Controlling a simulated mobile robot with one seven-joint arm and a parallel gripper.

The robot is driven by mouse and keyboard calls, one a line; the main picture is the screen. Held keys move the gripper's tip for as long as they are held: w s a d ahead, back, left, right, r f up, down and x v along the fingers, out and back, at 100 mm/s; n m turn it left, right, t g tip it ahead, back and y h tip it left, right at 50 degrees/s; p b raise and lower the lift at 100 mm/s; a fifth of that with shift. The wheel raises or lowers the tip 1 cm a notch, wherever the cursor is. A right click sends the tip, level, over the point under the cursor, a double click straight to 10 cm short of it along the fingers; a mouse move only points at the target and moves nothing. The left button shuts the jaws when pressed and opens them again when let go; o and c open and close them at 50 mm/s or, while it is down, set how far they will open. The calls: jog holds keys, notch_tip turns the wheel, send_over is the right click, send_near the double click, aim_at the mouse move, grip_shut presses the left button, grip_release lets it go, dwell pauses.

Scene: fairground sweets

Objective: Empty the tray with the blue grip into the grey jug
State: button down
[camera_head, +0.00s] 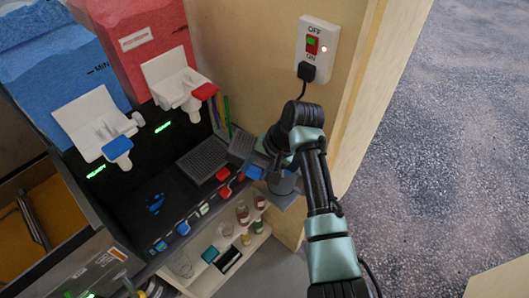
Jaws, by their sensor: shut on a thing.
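My gripper (264,160) is shut on the blue grip (254,172) of a small grey tray (241,144). The tray is off the machine, at the right end of its front, and looks tilted. The grey jug (285,184) seems to stand just below and to the right of my gripper, on a small grey shelf (283,202). My arm partly hides the jug, and I cannot see into it. I cannot tell whether the tray touches the jug or what is in the tray.
The slush machine has a blue tank (55,60) and a red tank (135,40). Another grey tray (202,160) with a red grip (222,174) sits under the red tap. Blue liquid (155,203) lies under the blue tap. Bottles (243,212) stand on a low shelf. A wooden wall (255,60) rises behind.

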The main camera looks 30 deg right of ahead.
aim_at(250, 177)
jog(key=f+h, duration=0.1)
jog(key=a+f+h+b, duration=0.1)
jog(key=f, duration=0.1)
jog(key=shift+a+f+n+h, duration=0.15)
jog(key=shift+a+n+h, duration=0.15)
jog(key=shift+a+h, duration=0.1)
jog(key=shift+a+r+h+p, duration=0.2)
jog(key=shift+r+h+p, duration=0.15)
jog(key=shift+h+p, duration=0.35)
jog(key=shift+a+r+h+p, duration=0.2)
jog(key=shift+r+h+p, duration=0.15)
jog(key=shift+h, duration=0.55)
jog(key=shift+f+n, duration=0.1)
jog(key=shift+n, duration=0.2)
